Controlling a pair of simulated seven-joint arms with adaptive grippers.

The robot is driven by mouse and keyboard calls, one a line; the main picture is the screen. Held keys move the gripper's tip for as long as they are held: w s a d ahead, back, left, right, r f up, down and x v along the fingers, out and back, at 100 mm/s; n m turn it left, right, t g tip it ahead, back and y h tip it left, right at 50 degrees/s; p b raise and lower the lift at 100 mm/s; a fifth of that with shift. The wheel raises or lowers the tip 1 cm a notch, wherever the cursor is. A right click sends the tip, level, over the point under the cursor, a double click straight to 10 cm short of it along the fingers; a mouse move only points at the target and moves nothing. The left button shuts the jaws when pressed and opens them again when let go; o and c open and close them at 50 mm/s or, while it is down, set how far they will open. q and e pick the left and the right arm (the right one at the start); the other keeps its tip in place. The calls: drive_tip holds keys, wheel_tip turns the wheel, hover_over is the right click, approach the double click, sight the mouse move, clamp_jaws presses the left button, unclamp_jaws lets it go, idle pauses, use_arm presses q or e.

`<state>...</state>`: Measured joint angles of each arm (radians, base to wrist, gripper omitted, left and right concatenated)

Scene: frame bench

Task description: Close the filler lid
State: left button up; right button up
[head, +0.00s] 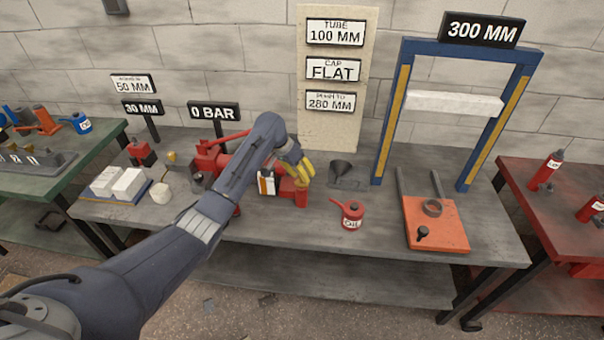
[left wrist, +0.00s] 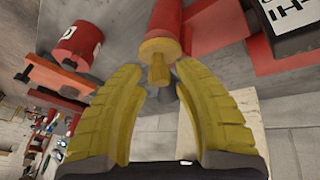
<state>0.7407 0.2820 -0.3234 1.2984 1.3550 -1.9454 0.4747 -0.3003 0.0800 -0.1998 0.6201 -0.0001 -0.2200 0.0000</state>
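The red press-like machine (head: 210,158) stands at the middle left of the grey bench, with a red lever at its top. Its red block (head: 290,192) lies under my left gripper (head: 300,167), which hides part of it. In the left wrist view a red cylinder (left wrist: 166,20) ends in a yellow collar with a small yellow tab (left wrist: 157,70). My left gripper (left wrist: 160,80) is open, its yellow fingers on either side of this tab, with gaps visible. I cannot tell which part is the filler lid or whether it is open. My right gripper is not in view.
A red oil can (head: 350,213) and a dark funnel (head: 342,170) stand to the right of the gripper. An orange plate (head: 437,228) and a blue frame (head: 384,130) are further right. A tall sign board (head: 345,125) stands behind. The front edge is mostly clear.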

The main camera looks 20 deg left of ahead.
use_arm(q)
clamp_jaws()
drive_tip(key=shift+s+f+t, duration=0.25)
drive_tip(key=shift+s+t, duration=0.25)
drive_tip(key=shift+t, duration=0.6)
drive_tip(key=shift+s+d+f+m+t+y, duration=0.1)
drive_tip(key=shift+s+m+t+y, duration=0.15)
drive_tip(key=shift+t, duration=0.45)
drive_tip(key=shift+o, duration=1.7)
unclamp_jaws()
drive_tip(key=v, duration=1.1)
drive_tip(key=shift+s+r, duration=0.15)
drive_tip(key=shift+r, duration=0.25)
